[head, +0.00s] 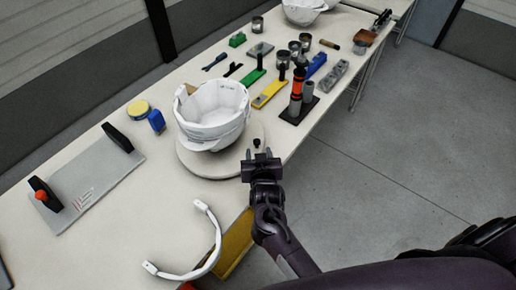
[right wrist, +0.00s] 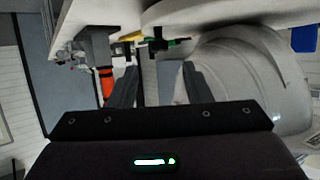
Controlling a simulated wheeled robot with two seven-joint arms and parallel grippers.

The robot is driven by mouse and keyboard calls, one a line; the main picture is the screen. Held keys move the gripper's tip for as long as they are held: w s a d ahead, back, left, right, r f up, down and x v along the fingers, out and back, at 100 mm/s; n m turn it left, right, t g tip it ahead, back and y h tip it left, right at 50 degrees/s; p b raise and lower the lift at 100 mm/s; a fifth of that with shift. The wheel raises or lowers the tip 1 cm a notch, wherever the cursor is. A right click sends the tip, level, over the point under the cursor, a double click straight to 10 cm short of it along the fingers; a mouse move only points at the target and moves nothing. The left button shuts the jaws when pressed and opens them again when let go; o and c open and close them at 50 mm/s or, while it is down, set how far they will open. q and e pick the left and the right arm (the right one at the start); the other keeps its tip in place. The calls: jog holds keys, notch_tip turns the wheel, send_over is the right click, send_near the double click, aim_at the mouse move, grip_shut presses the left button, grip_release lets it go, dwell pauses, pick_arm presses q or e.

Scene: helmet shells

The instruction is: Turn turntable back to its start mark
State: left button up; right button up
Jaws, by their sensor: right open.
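The turntable (head: 222,166) is a round pale disc on the bench. A white helmet shell (head: 210,112) sits open side up on it. A small black knob (head: 257,143) stands at the disc's right edge. My right gripper (head: 261,158) is just in front of the knob, at the bench's front edge. In the right wrist view the two fingers (right wrist: 158,88) are spread with nothing between them. The dark knob (right wrist: 158,44) shows beyond their tips, and the shell (right wrist: 245,80) is beside the right finger. I cannot make out a start mark. My left gripper is out of view.
An orange-and-black tool in a stand (head: 297,95) is right of the turntable. A white curved band (head: 211,225) and a yellow piece (head: 236,243) lie nearer. A grey plate with black handles (head: 90,180) is at left. Several tools and cans are farther back.

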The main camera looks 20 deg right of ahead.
jog(key=shift+s+a+r, duration=0.1)
jog(key=shift+s+r, duration=0.1)
jog(key=shift+s, duration=0.2)
jog(key=shift+c, duration=0.4)
